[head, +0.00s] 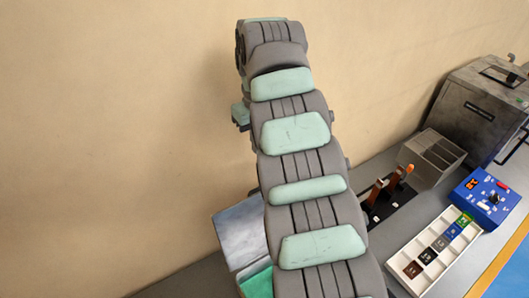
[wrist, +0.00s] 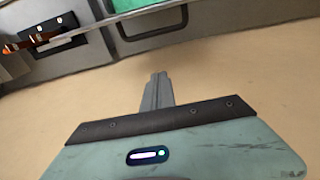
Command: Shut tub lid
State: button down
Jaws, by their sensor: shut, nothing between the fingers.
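The tub shows in the head view as a bright green patch (head: 258,284) at the bottom, beside my arm. A pale blue-grey panel (head: 240,232), which looks like its raised lid, stands behind the green against the wall. My arm hides their right side. In the wrist view, green (wrist: 128,4) shows at the top edge, with a grey rim or panel (wrist: 190,14) around it. My gripper (wrist: 157,82) is shut and empty in the wrist view, with beige wall behind its tips and the green beyond them. The head view does not show the fingers.
Right of my arm are a black fixture with orange-brown levers (head: 388,190), a grey divided bin (head: 432,157), a white tray of small blocks (head: 433,252), a blue control box (head: 487,198) and a grey machine (head: 482,108). The wall's left side is bare.

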jog(key=s+d+f+p, duration=0.1)
jog(key=s+f+p, duration=0.2)
jog(key=f, duration=0.5)
jog(key=shift+s+d+f+p, duration=0.15)
jog(key=shift+d+f+p, duration=0.25)
jog(key=shift+p, duration=0.5)
